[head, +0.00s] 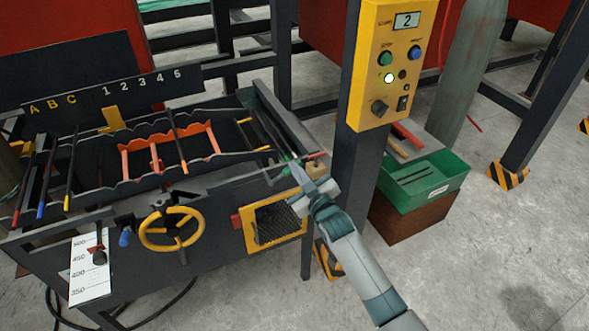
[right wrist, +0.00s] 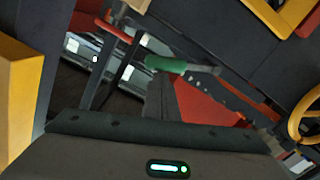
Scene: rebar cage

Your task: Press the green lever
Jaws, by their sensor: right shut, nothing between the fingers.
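The green lever shows in the right wrist view as a green handle (right wrist: 165,64) on a grey rod, ahead of my gripper body. In the head view a small green part (head: 284,170) shows at the right end of the dark machine, partly hidden by my gripper. My right gripper (head: 294,166) reaches in from the lower right, its fingers shut and empty, close beside that green part. I cannot tell whether they touch. My left gripper is in neither view.
A yellow control box (head: 388,62) stands on a dark post just right of my gripper. A yellow handwheel (head: 171,229) and a yellow-framed mesh opening (head: 277,224) are on the machine's front. A green bin (head: 425,181) sits at right. Open floor lies in front.

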